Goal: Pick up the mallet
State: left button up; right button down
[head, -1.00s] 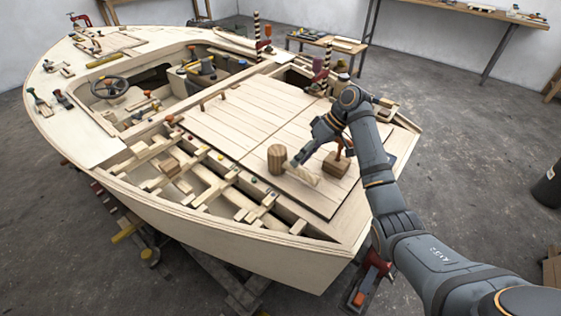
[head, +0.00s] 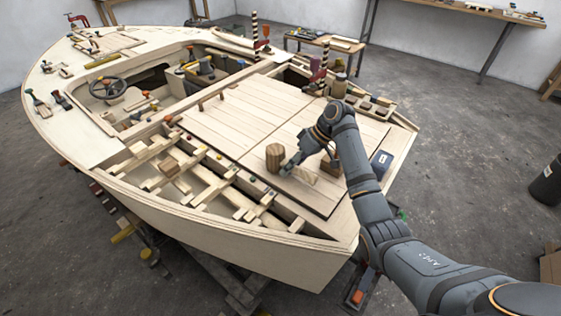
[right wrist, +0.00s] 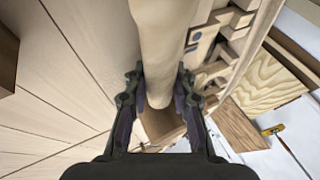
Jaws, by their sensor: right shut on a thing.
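The mallet shows in the head view as a brown, barrel-like wooden head (head: 275,157) at the left of my right gripper (head: 287,169), over the planked deck. In the right wrist view, my right gripper (right wrist: 160,98) is shut on its pale wooden handle (right wrist: 163,40), with one finger on each side. A brown wooden part (right wrist: 160,124) shows beyond the fingertips. I cannot tell whether the mallet touches the deck. My left gripper is not in view.
A pale wooden piece (head: 304,175) shows right of the gripper. A brown block (head: 332,163) is partly hidden behind my arm. Open framing (head: 205,185) lies left of the planked deck (head: 235,125). A tray of small blocks (head: 368,102) is at the deck's far right.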

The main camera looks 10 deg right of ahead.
notch_tip(320, 180, up, 8)
jog(key=shift+f, duration=0.1)
jog(key=shift+r+p, duration=0.8)
jog(key=shift+r, duration=0.45)
jog(key=shift+f, duration=0.15)
